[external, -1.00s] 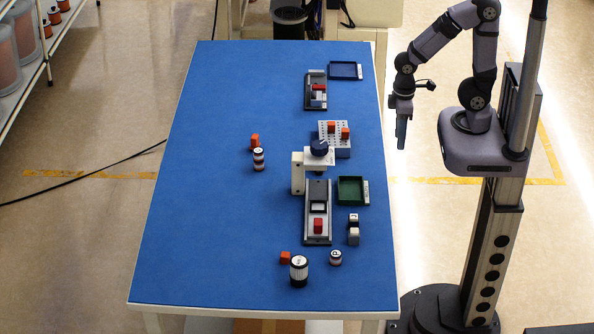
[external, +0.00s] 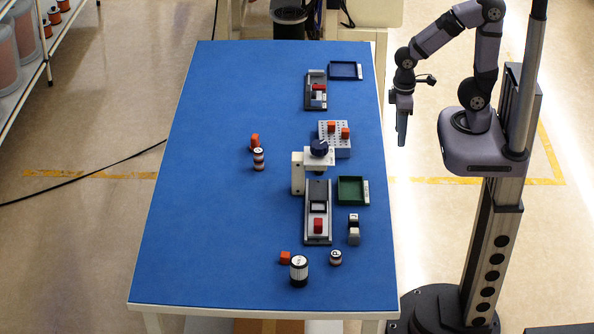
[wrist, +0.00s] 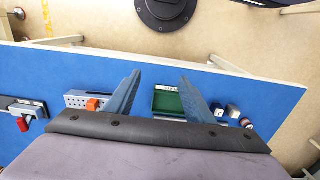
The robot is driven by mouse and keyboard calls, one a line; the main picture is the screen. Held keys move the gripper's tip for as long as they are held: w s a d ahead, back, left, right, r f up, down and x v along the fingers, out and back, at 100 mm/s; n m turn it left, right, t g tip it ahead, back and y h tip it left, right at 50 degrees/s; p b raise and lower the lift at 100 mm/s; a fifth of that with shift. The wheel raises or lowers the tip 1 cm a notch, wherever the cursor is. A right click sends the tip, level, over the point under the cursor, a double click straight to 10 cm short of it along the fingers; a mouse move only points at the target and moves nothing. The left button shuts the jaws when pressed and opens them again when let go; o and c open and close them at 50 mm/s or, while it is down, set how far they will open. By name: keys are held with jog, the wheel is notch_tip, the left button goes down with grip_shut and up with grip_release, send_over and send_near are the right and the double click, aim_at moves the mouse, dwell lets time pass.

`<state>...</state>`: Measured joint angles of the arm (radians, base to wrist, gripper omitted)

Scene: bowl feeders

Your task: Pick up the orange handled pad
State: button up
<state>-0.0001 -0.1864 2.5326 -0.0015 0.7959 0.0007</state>
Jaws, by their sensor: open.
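Several small orange pieces are on the blue table; I cannot tell for sure which is the orange handled pad. Two orange blocks (external: 338,130) stand on a grey perforated block (external: 342,153). One orange piece (external: 255,140) stands left of centre, behind a striped cylinder. Another orange piece (external: 285,258) lies near the front. In the wrist view, one orange block (wrist: 93,104) shows on the perforated block, left of my fingers. My gripper (external: 402,137) hangs just off the table's right edge, pointing down. In the wrist view my gripper (wrist: 161,80) is open and empty.
A white post with a dark knob (external: 319,147) stands mid-table. Dark fixtures with red parts (external: 318,226) (external: 318,90), a green tray (external: 351,189), a blue tray (external: 346,71) and black-and-white cylinders (external: 299,271) stand around. The table's left half is mostly clear.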

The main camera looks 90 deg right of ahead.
notch_tip(320, 180, up, 3)
jog(key=m+t+h+b, duration=0.2)
jog(key=t+h+b, duration=0.1)
jog(key=t+b, duration=1.05)
send_over(258, 139)
jog(key=w, duration=0.1)
notch_tip(258, 139, down, 11)
jog(key=shift+w+f, duration=0.1)
jog(key=shift+f, duration=0.05)
jog(key=shift+f+p, duration=0.4)
jog(key=shift+f, duration=2.15)
jog(key=f, duration=0.1)
jog(key=w+f, duration=0.1)
jog(key=f, duration=0.1)
jog(key=shift+w+d+f, duration=0.1)
jog(key=shift+d+f, duration=0.05)
jog(key=shift+d, duration=0.05)
jog(key=shift+p+x, duration=0.3)
jog(key=shift+x, duration=0.5)
jog(key=c, duration=1.1)
